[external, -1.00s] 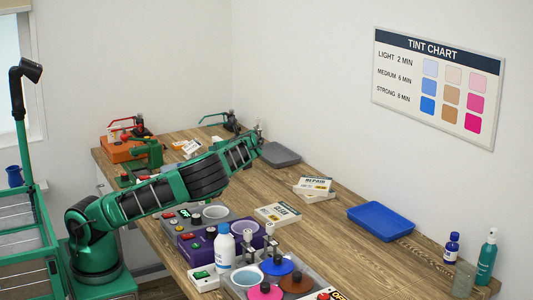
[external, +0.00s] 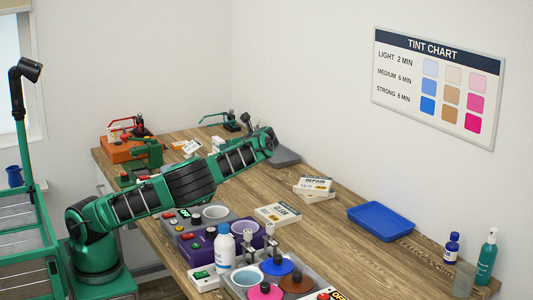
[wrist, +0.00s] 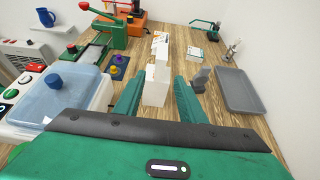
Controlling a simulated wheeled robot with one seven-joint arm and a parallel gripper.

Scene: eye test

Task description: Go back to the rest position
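My gripper (wrist: 160,84) is at the end of my raised arm; in the external view its end (external: 268,138) is over the far part of the wooden table (external: 335,212), in front of the grey tray. In the wrist view its two green fingers stand apart. A stepped white block or stack (wrist: 156,88) shows between them, seemingly below on the table; I see no clear grip on it. In the external view, the fingertips are hard to make out against the things behind.
A grey tray (wrist: 243,90) lies to the right and a blue-lidded tub (wrist: 72,95) to the left. A green press (wrist: 102,32) stands at the far left. Small boxes (wrist: 193,54) lie ahead. A blue tray (external: 380,221) and bottles (external: 486,258) are near the wall.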

